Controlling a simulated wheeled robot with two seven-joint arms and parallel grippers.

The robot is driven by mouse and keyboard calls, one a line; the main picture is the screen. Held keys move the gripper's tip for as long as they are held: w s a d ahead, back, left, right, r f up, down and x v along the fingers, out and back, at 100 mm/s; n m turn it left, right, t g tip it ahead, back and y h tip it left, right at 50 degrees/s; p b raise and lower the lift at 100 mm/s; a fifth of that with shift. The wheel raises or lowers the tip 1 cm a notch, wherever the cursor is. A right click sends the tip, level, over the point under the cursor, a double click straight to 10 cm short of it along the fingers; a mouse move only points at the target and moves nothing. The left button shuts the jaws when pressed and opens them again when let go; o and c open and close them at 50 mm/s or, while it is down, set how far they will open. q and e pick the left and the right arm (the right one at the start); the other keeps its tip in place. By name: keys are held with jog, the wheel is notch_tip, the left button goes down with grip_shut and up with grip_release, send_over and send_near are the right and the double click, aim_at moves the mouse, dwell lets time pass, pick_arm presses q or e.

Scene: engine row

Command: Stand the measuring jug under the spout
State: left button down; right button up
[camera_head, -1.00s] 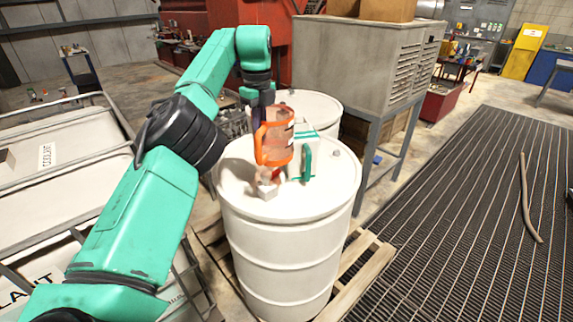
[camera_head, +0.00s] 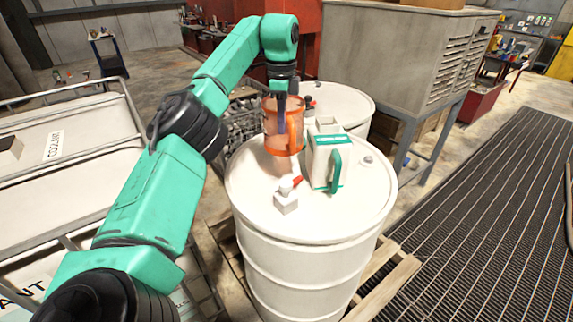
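The measuring jug (camera_head: 285,144), see-through with orange rim and base, hangs upright from my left gripper (camera_head: 283,112). A dark finger crosses the jug's near side, and the gripper looks shut on it; the exact grip and the handle are hard to make out. The jug shows over the back left part of the front white drum's top (camera_head: 245,185); I cannot tell its height above it. A small white tap-like piece with a red part (camera_head: 287,200) is on the drum top, nearer me; I cannot tell whether it is the spout. My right gripper is not in view.
A white can with green handle (camera_head: 325,160) stands on the drum, close right of the jug. A second white drum (camera_head: 345,97) is behind, with a dark-topped fitting (camera_head: 308,103). A grey cabinet (camera_head: 390,60) stands behind right. White coolant tanks (camera_head: 85,120) are at left.

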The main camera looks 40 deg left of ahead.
aim_at(282, 148)
pick_arm(q)
jog(key=f, duration=0.2)
jog(key=f+p, duration=0.1)
jog(key=f, duration=0.1)
jog(key=a+f, duration=0.1)
jog(key=f, duration=0.1)
jog(key=shift+w, duration=0.4)
jog(key=f, duration=0.2)
jog(key=w+f+p, duration=0.1)
jog(key=shift+a+f, duration=0.3)
jog(key=f, duration=0.2)
jog(key=f+p, duration=0.1)
jog(key=shift+s+d+f, duration=0.15)
jog(key=shift+s+d, duration=0.1)
jog(key=c, duration=1.1)
grip_release()
jog(key=shift+d, duration=0.1)
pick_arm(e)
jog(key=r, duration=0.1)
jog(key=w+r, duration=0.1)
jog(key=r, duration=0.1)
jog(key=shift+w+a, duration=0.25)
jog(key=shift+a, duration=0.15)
